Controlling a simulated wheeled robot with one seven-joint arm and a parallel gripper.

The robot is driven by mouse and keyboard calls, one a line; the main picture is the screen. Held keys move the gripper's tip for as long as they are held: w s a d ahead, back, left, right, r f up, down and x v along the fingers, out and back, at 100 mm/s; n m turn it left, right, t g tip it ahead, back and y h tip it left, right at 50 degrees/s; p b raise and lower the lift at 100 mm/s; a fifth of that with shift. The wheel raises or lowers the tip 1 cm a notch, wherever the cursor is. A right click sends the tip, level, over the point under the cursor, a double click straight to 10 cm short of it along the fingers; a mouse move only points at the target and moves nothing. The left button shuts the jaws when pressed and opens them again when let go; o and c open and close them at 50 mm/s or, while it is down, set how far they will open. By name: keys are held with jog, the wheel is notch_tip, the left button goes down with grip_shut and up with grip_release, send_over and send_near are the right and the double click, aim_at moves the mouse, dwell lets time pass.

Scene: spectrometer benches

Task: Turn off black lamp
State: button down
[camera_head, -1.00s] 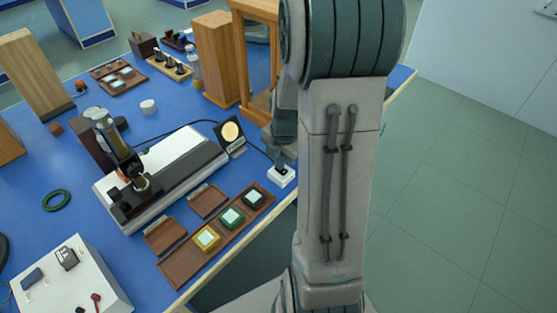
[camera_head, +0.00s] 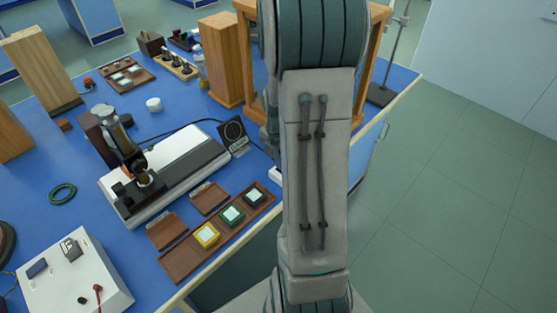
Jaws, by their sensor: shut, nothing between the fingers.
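The black lamp (camera_head: 233,135) is a small square black panel with a round disc, standing at the right end of the white instrument. Its disc is dark with a thin pale ring and shows no glow. A cable runs from the lamp toward a small white switch box (camera_head: 275,173) near the table's right edge. Most of that box is hidden behind my arm, so I cannot see the position of its switch. My gripper is hidden behind my own arm.
The white instrument with a black eyepiece tube (camera_head: 183,170) lies left of the lamp. A brown tray (camera_head: 185,262) with yellow, green and black framed squares sits in front. A wooden block (camera_head: 221,60) and wooden frame (camera_head: 378,42) stand behind. A metal stand (camera_head: 381,94) is at right.

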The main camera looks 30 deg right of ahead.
jog(key=shift+s+f+g, duration=0.3)
jog(key=shift+s+f, duration=0.15)
jog(key=shift+s, duration=0.55)
jog(key=shift+w+r+p, duration=0.1)
jog(key=shift+r+p, duration=0.2)
jog(key=shift+r, duration=0.1)
notch_tip(320, 180, up, 24)
jog(key=w+p, duration=0.1)
jog(key=p, duration=0.1)
jog(key=shift+p, duration=0.4)
jog(key=shift+r, duration=0.1)
jog(key=s+a+f+m+t, duration=0.1)
jog(key=s+a+f+m, duration=0.1)
jog(key=s+a+m, duration=0.3)
jog(key=s+a+f+m+t, duration=0.2)
jog(key=s+a+m, duration=0.3)
jog(key=a+m, duration=0.7)
jog(key=f+m, duration=0.1)
jog(key=m, duration=0.2)
jog(key=shift+s+a+m+t, duration=0.2)
jog(key=shift+s+m+t, duration=0.1)
jog(key=shift+m, duration=0.1)
